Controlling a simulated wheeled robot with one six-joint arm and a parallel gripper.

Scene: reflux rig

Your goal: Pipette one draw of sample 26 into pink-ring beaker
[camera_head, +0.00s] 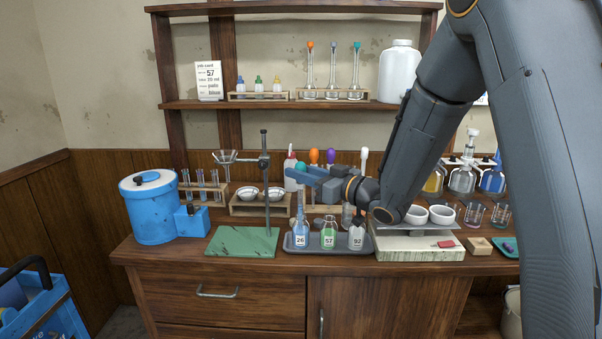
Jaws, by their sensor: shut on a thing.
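The bottle labelled 26 (300,238) stands at the left of a dark tray (372,246), with pale blue liquid in it. My gripper (300,178) is above it, its blue fingers shut on a pipette with a teal bulb (301,167). The pipette hangs upright, its pale stem running down toward the neck of bottle 26. I cannot tell how deep its tip is. Two small glass beakers, one at the left (474,214) and one at the right (499,216), stand at the right of the bench. Their ring colours are too small to tell.
Bottles 57 (328,236) and 92 (356,236) share the tray. A stand with a green base (242,243) is close left. Other pipettes with orange (314,156) and purple (330,156) bulbs stand behind. White bowls (442,215) are between tray and beakers.

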